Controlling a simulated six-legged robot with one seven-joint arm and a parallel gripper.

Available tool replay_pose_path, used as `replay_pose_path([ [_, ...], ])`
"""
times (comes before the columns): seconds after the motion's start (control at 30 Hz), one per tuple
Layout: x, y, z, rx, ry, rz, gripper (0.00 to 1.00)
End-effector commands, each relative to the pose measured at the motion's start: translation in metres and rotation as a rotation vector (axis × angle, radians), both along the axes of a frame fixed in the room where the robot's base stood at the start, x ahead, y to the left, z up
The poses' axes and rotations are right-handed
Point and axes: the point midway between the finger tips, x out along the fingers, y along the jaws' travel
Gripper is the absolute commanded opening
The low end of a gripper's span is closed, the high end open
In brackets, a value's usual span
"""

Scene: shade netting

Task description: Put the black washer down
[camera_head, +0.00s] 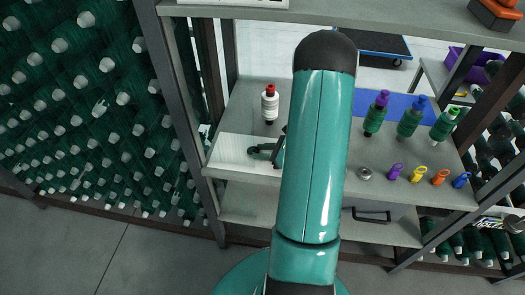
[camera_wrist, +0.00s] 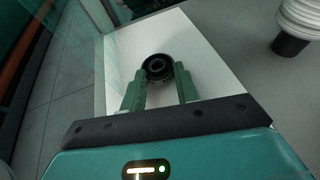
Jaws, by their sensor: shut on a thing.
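The black washer (camera_wrist: 158,66) is a dark ring between the tips of my gripper (camera_wrist: 160,80) in the wrist view. The two green fingers are shut on it from either side. Washer and fingers are over the white board (camera_wrist: 205,62); I cannot tell whether the washer touches it. In the head view, my gripper (camera_head: 264,150) shows at the left of my arm, low over the white board (camera_head: 228,152) at the left end of the bench. My arm hides part of the gripper there.
A white spool with a red top (camera_head: 270,104) stands behind the board. A small metal ring (camera_head: 365,174) lies right of my arm, beside several coloured clips (camera_head: 418,174). A shelf (camera_head: 400,12) overhangs the back.

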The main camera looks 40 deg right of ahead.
Motion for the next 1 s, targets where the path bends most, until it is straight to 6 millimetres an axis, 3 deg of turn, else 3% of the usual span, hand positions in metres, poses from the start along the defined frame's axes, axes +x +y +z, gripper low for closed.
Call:
replay_pose_path([
  [0.03, 0.0, 0.0, -0.002, 0.0, 0.0, 0.0, 0.06],
  [0.07, 0.0, 0.0, -0.001, 0.0, 0.0, 0.0, 0.37],
  [0.13, 0.0, 0.0, -0.001, 0.0, 0.0, 0.0, 0.5],
  [0.17, 0.0, 0.0, -0.001, 0.0, 0.0, 0.0, 0.53],
  [0.53, -0.001, -0.001, 0.004, 0.0, 0.0, -0.001, 0.53],
  [0.67, -0.016, -0.009, 0.011, -0.001, -0.001, -0.004, 0.53],
  [1.0, -0.076, -0.038, 0.038, -0.001, 0.0, -0.005, 0.53],
])
